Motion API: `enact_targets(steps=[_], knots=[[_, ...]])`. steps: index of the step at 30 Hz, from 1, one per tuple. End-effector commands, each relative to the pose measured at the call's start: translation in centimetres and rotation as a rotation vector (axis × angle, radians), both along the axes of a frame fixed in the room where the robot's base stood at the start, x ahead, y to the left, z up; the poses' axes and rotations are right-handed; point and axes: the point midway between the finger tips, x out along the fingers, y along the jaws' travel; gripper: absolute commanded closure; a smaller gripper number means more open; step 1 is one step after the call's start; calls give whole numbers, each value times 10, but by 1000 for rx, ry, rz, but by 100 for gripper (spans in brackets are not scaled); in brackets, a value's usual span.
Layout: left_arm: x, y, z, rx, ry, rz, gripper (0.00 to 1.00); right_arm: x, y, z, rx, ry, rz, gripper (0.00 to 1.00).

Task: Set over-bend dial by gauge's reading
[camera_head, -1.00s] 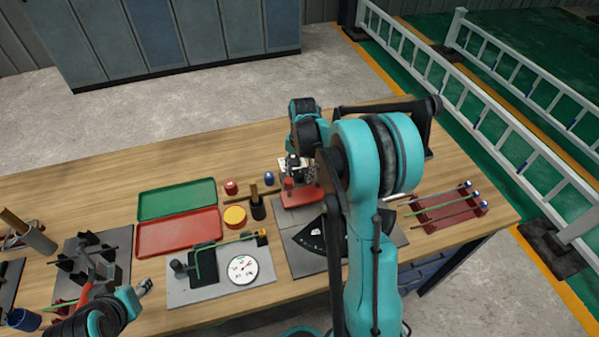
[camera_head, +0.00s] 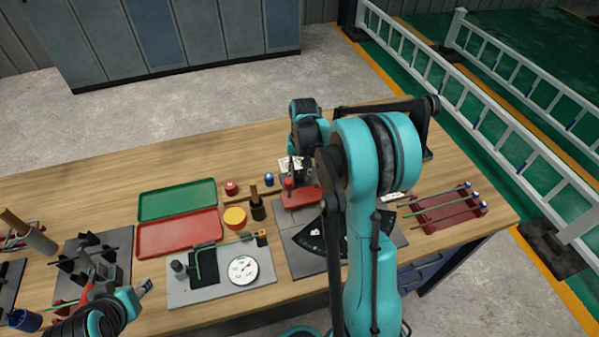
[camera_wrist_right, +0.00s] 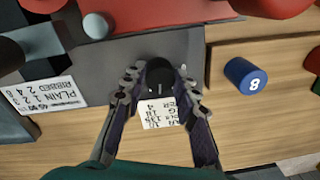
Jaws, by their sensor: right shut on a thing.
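The over-bend dial, a black round knob (camera_wrist_right: 159,76), sits at the edge of a grey plate (camera_wrist_right: 150,50) in the right wrist view. My right gripper (camera_wrist_right: 160,84) is shut on it, one finger on each side. A printed card (camera_wrist_right: 158,114) lies below the knob, partly hidden by the fingers. In the head view the right gripper (camera_head: 297,172) is small and partly hidden by my arm. The white round gauge (camera_head: 242,270) stands on a grey plate; its reading is too small to tell. My left gripper (camera_head: 146,287) hovers at the lower left, its opening unclear.
A card marked PLAIN and RIBBED (camera_wrist_right: 45,97) lies left of the knob. A blue cylinder marked 8 (camera_wrist_right: 245,74) stands to its right. Green (camera_head: 177,200) and red (camera_head: 178,234) trays lie mid-table. A dark red rack (camera_head: 445,209) holds rods at right.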

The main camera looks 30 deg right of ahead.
Motion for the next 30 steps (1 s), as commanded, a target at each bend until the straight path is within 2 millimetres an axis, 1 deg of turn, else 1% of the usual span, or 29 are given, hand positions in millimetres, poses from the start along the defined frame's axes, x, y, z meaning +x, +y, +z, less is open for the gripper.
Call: enact_targets(steps=[6,15,21,30], knots=[[0,0,2,0,0,0,58,0,-1,0,0,0,204,100],[0,0,4,0,0,0,58,0,-1,0,0,0,456,100],[0,0,4,0,0,0,58,0,-1,0,0,1,577,100],[0,0,5,0,0,0,58,1,-1,0,-1,1,666,100]])
